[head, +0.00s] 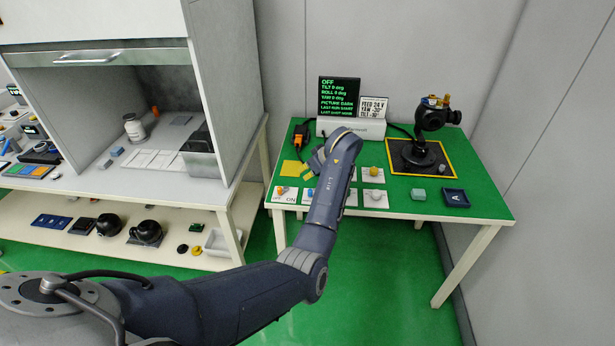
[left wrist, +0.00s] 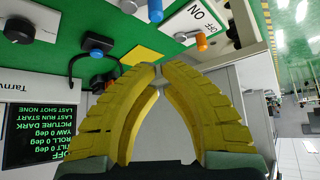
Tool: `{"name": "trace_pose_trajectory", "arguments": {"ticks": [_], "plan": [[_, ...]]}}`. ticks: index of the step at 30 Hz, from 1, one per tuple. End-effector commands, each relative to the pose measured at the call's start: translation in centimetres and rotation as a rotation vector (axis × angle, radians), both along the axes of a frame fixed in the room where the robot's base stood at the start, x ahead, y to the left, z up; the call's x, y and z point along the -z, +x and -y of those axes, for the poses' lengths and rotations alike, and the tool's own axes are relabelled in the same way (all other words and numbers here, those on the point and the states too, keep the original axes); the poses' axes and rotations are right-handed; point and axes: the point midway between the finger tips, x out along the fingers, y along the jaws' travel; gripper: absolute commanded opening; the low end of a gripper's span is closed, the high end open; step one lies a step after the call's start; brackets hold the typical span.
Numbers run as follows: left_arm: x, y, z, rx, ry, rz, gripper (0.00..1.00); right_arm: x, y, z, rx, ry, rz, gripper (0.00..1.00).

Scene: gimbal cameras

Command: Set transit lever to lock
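No lever with a readable transit or lock label shows. The gimbal camera (head: 432,118), black with small orange and yellow parts on top, stands on a dark yellow-edged pad at the table's right. An orange-tipped switch (head: 284,191) sits on an OFF/ON plate at the front left; it also shows in the left wrist view (left wrist: 202,42). A blue-tipped switch (left wrist: 155,10) is beside it. My left gripper (left wrist: 158,72) has its yellow fingertips together with nothing between them, above the table's left part; in the head view my arm partly hides it. My right gripper is out of view.
A display (head: 339,95) reads OFF with tilt, roll and yaw at 0. A yellow note (head: 290,168) lies left of my gripper. Plates with a yellow knob (head: 373,171) and a grey knob (head: 375,194) stand between my arm and the gimbal's pad. A cabinet (head: 100,90) stands left.

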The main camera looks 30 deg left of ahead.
Motion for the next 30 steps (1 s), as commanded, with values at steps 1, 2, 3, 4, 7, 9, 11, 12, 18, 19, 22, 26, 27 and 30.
{"name": "trace_pose_trajectory", "arguments": {"ticks": [1, 2, 3, 4, 7, 9, 11, 12, 18, 19, 22, 26, 27, 30], "plan": [[0.6, 0.1, -0.6, -0.002, 0.003, -0.003, 0.0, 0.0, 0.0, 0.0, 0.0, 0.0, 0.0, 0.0], [0.9, 0.2, -0.9, -0.002, 0.004, -0.004, 0.0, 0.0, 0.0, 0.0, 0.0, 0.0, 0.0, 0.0], [1.4, 0.3, -1.3, -0.001, 0.004, -0.003, 0.0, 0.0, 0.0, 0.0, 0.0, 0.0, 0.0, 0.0], [1.8, 0.5, -1.6, 0.0, 0.005, -0.004, 0.0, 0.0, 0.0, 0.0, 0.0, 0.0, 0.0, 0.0], [3.3, 0.9, -2.7, -0.001, 0.004, -0.005, 0.0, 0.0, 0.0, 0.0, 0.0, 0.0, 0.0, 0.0], [4.2, 1.2, -3.4, -0.002, 0.005, -0.004, 0.0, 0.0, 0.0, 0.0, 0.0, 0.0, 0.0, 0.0], [5.0, 1.4, -3.9, -0.002, 0.005, -0.004, 0.0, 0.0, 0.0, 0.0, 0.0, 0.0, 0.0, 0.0], [5.4, 1.5, -4.3, -0.001, 0.004, -0.003, 0.0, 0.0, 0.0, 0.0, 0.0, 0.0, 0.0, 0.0], [6.9, 1.8, -4.4, 0.002, 0.0, 0.0, 0.0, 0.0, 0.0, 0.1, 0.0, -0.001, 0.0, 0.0], [6.9, 1.6, -4.0, 0.001, 0.0, 0.0, 0.0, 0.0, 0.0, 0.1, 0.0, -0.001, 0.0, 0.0], [6.9, 1.2, -3.1, 0.002, 0.0, 0.0, 0.0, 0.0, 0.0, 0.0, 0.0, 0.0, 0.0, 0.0], [6.9, 0.8, -2.2, 0.0, 0.001, 0.0, 0.0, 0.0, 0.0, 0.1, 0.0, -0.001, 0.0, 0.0], [6.9, 0.7, -2.0, 0.0, 0.001, -0.001, 0.0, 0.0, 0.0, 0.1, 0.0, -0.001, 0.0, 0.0], [6.8, 0.6, -1.6, 0.0, 0.001, -0.001, 0.0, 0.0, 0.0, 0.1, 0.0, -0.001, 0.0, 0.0]]}}
